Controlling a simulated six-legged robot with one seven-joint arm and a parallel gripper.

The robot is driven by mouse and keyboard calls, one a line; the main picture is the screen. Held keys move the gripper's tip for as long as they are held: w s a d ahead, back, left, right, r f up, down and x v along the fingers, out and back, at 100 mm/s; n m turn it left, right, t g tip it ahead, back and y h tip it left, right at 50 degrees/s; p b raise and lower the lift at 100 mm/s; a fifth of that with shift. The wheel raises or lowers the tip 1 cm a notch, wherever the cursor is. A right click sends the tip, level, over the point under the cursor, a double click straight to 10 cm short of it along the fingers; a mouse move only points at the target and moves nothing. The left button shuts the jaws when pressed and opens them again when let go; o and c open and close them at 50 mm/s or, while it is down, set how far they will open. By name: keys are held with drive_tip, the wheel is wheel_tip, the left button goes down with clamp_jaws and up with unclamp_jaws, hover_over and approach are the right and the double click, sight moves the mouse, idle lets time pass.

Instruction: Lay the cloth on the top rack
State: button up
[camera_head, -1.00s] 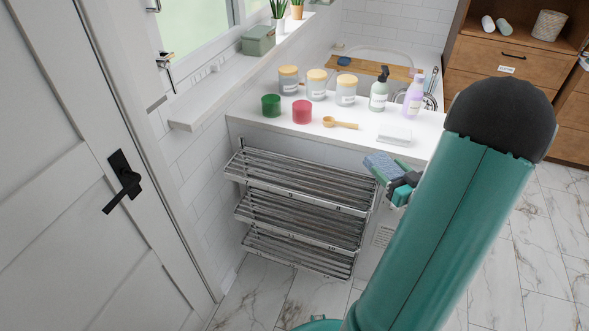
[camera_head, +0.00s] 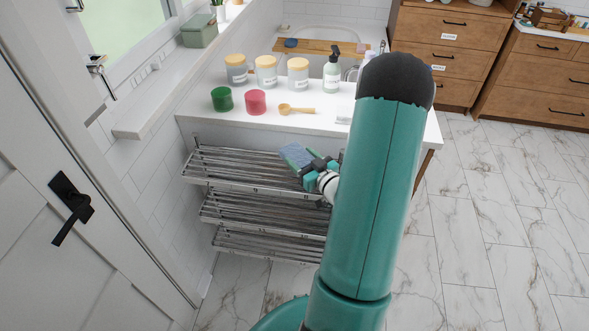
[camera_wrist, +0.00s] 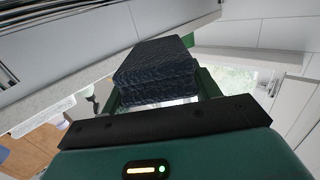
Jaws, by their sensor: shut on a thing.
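The cloth (camera_head: 296,154) is a folded blue piece, held in my gripper (camera_head: 309,164) in the head view. In the wrist view the cloth (camera_wrist: 155,72) looks dark blue and folded in layers, with the green fingers of my gripper (camera_wrist: 160,92) on either side of it. The top rack (camera_head: 240,168) is the highest of three slatted metal shelves below the white counter. In the head view the cloth overlaps the right part of the top rack; its height above the slats is hard to tell. My arm hides the right end of the racks.
The white counter (camera_head: 190,122) overhangs the racks. On it stand a green cup (camera_head: 222,99), a pink cup (camera_head: 255,102), several lidded jars (camera_head: 266,72), a pump bottle (camera_head: 332,72) and a wooden scoop (camera_head: 297,109). A door (camera_head: 60,240) is at left. Marble floor is clear at right.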

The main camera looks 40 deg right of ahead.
sight(295, 177)
drive_tip(key=shift+w+a+f, duration=0.2)
drive_tip(key=shift+w+f, duration=0.1)
drive_tip(key=shift+f, duration=0.15)
drive_tip(key=shift+w+a+f, duration=0.2)
drive_tip(key=shift+w+f, duration=0.05)
drive_tip(key=shift+f, duration=0.15)
drive_tip(key=f, duration=0.2)
drive_tip(key=shift+w+a+f, duration=0.15)
drive_tip(key=shift+w+f, duration=0.15)
drive_tip(key=shift+f, duration=0.5)
drive_tip(key=shift+f, duration=0.2)
drive_tip(key=o, duration=1)
drive_tip(key=shift+c, duration=0.2)
